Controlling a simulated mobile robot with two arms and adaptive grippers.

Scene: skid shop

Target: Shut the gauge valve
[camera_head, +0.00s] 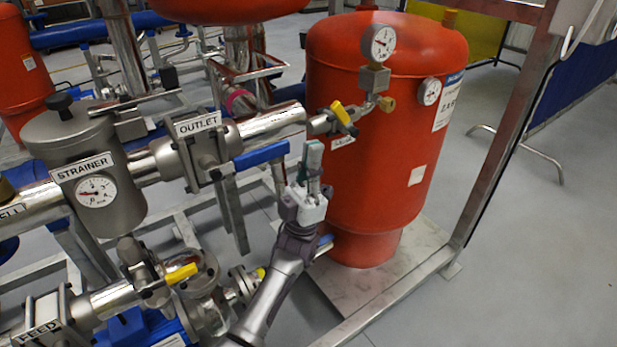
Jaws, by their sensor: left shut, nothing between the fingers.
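A small valve with a yellow lever (343,114) sits on the metal line between the outlet pipe and the red tank. The lever slants down to the right, across the line. A round white gauge (379,42) stands above it on a grey block with a brass fitting. A small label below the valve is too small to read, so I cannot confirm that this is the gauge valve. My left gripper (313,155) is shut and empty, pointing up. In the picture it is just below and left of the yellow lever, apparently apart from it. My right gripper is not in view.
The red tank (360,195) stands behind the gripper. The OUTLET valve (205,150) with a blue handle (262,156) is close on the left. The strainer (85,160) and a lower yellow-handled valve (180,274) stand further left.

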